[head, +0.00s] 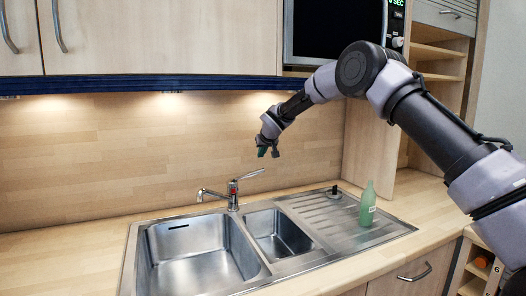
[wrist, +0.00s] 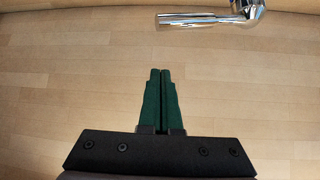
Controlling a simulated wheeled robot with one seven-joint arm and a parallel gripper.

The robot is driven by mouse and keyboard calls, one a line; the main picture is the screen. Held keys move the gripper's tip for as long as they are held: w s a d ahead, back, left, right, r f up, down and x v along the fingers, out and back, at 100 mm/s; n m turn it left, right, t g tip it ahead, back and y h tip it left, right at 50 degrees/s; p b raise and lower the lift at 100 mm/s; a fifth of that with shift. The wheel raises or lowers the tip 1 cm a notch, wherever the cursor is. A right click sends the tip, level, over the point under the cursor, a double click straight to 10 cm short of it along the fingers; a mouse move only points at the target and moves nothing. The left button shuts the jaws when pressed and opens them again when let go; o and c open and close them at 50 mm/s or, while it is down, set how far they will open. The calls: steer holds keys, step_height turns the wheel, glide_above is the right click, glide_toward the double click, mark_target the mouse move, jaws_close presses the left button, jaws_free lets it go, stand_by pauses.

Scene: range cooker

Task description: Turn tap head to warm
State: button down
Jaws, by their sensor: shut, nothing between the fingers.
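The chrome tap (head: 233,195) stands behind the sink, its spout pointing left over the large basin. Its lever, the tap head (head: 250,174), sticks out to the right and slightly up, with a red mark below it on the body. My gripper (head: 268,152) is above and a little right of the lever, in front of the wooden back wall, apart from it. In the wrist view my gripper (wrist: 161,72) has its green fingers pressed together with nothing between them. Part of the chrome tap (wrist: 215,18) shows at the top right of that view, clear of the fingertips.
The steel sink (head: 135,240) has a large basin, a small basin and a drainboard. A green bottle (head: 367,206) and a dark round item (head: 334,193) stand on the drainboard. A microwave (head: 335,30) and wall cupboards (head: 160,35) hang above. The counter left of the sink is clear.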

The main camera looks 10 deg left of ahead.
mark_target(262, 169)
steer(key=shift+s+d+f, duration=0.1)
steer(key=shift+f, duration=1.05)
steer(key=shift+s+f, duration=0.1)
steer(key=shift+f, duration=1)
steer(key=shift+s, duration=0.1)
steer(key=shift+s+d+m+h, duration=0.15)
steer(key=shift+s+m+h, duration=0.15)
steer(key=shift+m, duration=0.1)
